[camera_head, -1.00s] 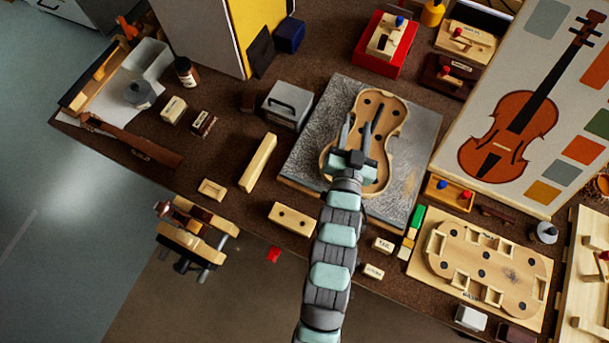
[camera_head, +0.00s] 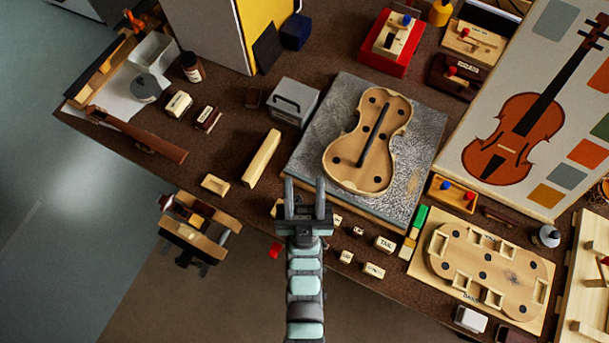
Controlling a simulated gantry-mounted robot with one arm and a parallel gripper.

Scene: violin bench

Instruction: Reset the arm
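My gripper (camera_head: 305,188) is open, with its two fingers apart and nothing between them. It is over the front edge of the bench, left of and below the violin body. The violin body (camera_head: 347,172) is a pale wooden shell with several dark round spots and a dark bar along its middle. It lies on a grey mottled slab (camera_head: 420,125). My gripper is apart from the violin body in the picture. My gripper and arm cover part of a pale block behind them.
Small labelled blocks (camera_head: 384,244) lie right of my arm. A wooden mould board (camera_head: 515,318) is at the lower right. A long pale block (camera_head: 262,158) and a grey metal box (camera_head: 292,101) stand left of the slab. A violin poster board (camera_head: 560,60) is at the right.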

